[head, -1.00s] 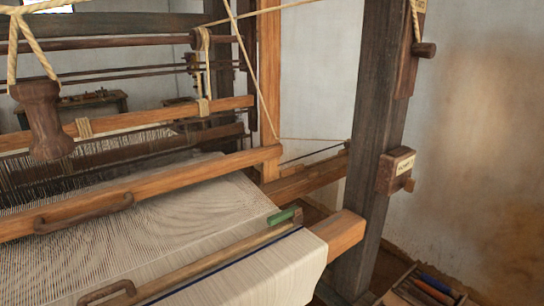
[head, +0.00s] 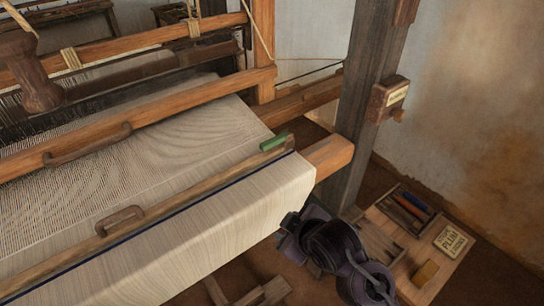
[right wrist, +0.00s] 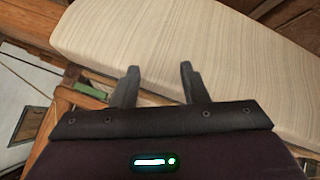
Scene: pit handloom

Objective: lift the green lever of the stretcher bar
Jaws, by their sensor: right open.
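The green lever (head: 274,142) lies low along the right end of the wooden stretcher bar (head: 200,178). The bar crosses the pale cloth (head: 215,125) near its front fold. My right gripper (right wrist: 158,80) is open and empty, its two dark fingers pointing at the cloth in the right wrist view. A small green piece (right wrist: 88,90), likely the lever, shows left of the fingers there, apart from them. In the head view my right arm is low at the right front of the loom, below the lever. My left gripper is not in view.
The orange wooden beam end (head: 328,155) and a dark post (head: 365,110) stand right of the lever. A wooden tray (head: 415,240) with tools and a label is at the lower right. A dark handle (head: 120,221) sits on the bar's left part.

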